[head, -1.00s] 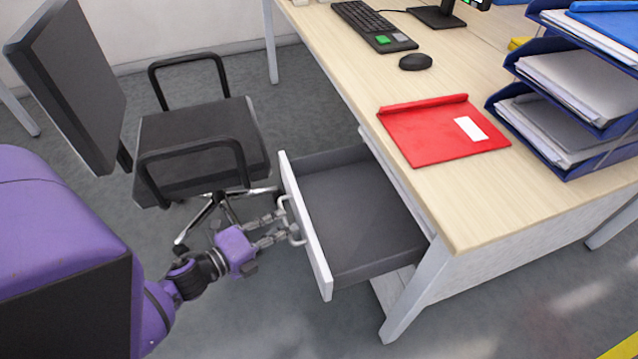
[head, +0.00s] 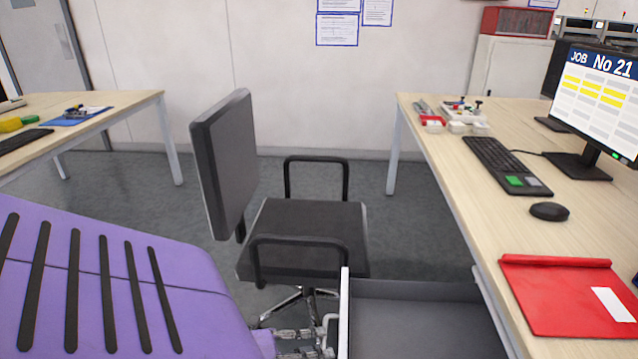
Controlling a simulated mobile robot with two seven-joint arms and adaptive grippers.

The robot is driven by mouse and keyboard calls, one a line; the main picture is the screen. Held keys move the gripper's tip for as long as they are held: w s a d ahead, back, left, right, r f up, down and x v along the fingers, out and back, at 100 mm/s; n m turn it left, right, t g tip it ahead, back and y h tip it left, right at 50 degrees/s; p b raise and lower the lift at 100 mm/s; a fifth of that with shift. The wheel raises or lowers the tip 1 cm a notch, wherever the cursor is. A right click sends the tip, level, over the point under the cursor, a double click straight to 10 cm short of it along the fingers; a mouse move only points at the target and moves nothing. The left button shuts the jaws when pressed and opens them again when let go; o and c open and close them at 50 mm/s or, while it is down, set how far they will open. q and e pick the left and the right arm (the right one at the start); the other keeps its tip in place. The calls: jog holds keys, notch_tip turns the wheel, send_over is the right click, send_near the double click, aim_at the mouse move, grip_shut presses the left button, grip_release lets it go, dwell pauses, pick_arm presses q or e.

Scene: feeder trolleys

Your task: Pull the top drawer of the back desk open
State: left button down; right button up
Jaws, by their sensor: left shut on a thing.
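The top drawer (head: 425,318) of the desk (head: 470,205) on the right stands pulled out. Its inside is dark grey and looks empty in the part I see. Its white front panel (head: 344,315) faces left. My left gripper (head: 312,340) is at the outer side of that panel, at the bottom edge of the picture, shut on the drawer handle (head: 328,332). The handle is only partly visible and the lower drawer is cut off by the frame. My right gripper is not in view.
A black office chair (head: 305,240) stands just behind the drawer front. On the desk lie a red folder (head: 560,290), a mouse (head: 549,211) and a keyboard (head: 500,160), beside a monitor (head: 600,95). Another desk (head: 120,105) stands at the left. Floor shows between the desks.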

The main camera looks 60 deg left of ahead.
pick_arm(q)
jog(key=c, duration=2.1)
grip_release()
jog(key=shift+s, duration=0.1)
jog(key=v, duration=1.2)
